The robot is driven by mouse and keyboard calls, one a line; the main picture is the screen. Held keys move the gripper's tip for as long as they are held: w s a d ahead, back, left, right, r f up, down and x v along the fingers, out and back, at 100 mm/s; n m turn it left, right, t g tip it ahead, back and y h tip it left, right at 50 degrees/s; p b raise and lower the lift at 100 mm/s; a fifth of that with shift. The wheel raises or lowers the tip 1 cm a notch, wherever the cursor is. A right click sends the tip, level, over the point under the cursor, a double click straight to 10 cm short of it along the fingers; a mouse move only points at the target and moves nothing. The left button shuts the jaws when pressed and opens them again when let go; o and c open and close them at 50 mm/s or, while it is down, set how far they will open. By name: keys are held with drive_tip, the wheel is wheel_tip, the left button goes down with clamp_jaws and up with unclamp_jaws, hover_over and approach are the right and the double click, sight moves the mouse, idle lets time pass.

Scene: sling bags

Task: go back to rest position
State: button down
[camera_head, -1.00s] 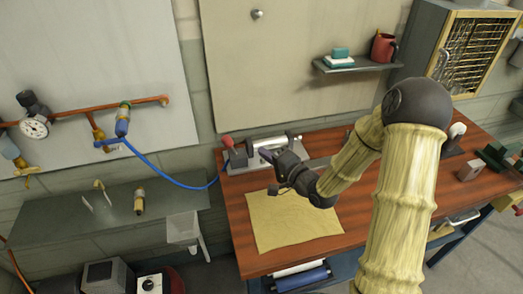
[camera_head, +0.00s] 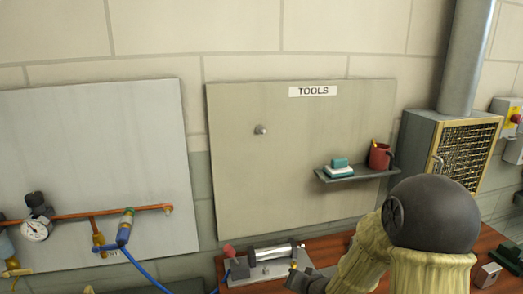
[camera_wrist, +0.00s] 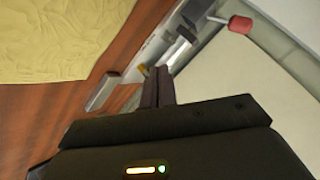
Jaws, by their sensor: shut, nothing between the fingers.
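My gripper (camera_head: 297,272) is low in the head view, in front of the silver cylinder device on the wooden bench, and part of it is cut off by the bottom edge. In the wrist view my gripper (camera_wrist: 158,72) shows two dark fingers pressed together with nothing between them. My arm's large dark joint and ribbed yellow sleeve fill the lower right of the head view.
The wooden bench (camera_wrist: 130,48) carries a yellow cloth (camera_wrist: 60,40) and the silver cylinder device (camera_head: 272,255) with a red knob (camera_head: 229,250). A tools board (camera_head: 300,150), a shelf (camera_head: 358,173) with a red mug (camera_head: 380,157) and a wire-fronted cabinet (camera_head: 465,155) are behind.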

drive_tip(key=s+d+r+n+g+h+p, duration=0.1)
drive_tip(key=s+d+r+n+g+h, duration=0.1)
drive_tip(key=s, duration=0.7)
drive_tip(key=s+d+r+n+g+h+p, duration=0.1)
drive_tip(key=s+d+r+g+h, duration=0.1)
drive_tip(key=s, duration=0.6)
drive_tip(key=d+r+g, duration=0.1)
drive_tip(key=d+g, duration=0.1)
drive_tip(key=g, duration=0.1)
drive_tip(key=shift+s+d+n, duration=0.15)
drive_tip(key=shift+s+n, duration=0.25)
